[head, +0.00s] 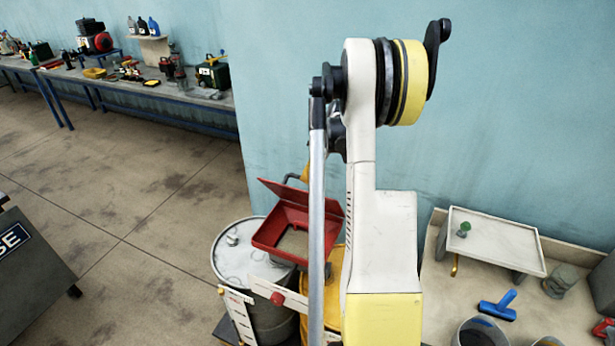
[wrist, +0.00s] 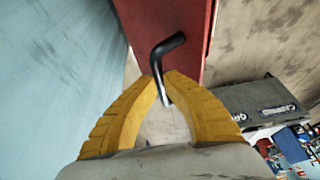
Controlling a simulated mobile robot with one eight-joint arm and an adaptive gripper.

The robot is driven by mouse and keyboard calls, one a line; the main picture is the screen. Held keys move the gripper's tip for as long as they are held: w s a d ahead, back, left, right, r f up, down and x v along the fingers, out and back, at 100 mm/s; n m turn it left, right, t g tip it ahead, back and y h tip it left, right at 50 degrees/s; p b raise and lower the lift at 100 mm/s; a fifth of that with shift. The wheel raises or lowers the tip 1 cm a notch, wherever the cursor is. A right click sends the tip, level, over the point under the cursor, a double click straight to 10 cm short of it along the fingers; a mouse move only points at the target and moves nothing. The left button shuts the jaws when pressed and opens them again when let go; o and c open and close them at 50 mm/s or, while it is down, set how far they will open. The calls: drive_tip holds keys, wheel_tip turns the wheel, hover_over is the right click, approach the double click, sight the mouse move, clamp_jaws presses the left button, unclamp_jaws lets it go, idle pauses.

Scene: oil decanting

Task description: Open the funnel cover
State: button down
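The red funnel (head: 265,235) sits on the grey drum at the lower middle of the head view, its opening partly visible. Its red cover (head: 290,194) stands tilted up along the far side of the funnel, partly hidden behind my arm. In the wrist view the red cover (wrist: 185,25) fills the top middle, with a black bent handle (wrist: 165,47) on it. My gripper (wrist: 162,78) has its two yellow fingers closed in on the handle's lower end, which lies between the fingertips. In the head view my arm hides most of the gripper.
The grey drum (head: 233,255) stands beside a yellow one (head: 333,290), partly behind my arm. A blue wall is close behind. Open floor lies at left.

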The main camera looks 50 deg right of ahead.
drive_tip(key=w+d+r+y+b, duration=0.1)
drive_tip(key=w+d, duration=0.1)
drive_tip(key=d, duration=0.4)
drive_tip(key=shift+d+b, duration=0.4)
drive_tip(key=c, duration=1.7)
unclamp_jaws()
drive_tip(key=shift+o, duration=1.3)
drive_tip(key=shift+d, duration=0.15)
drive_tip(key=shift+r, duration=0.1)
drive_tip(key=v, duration=1.2)
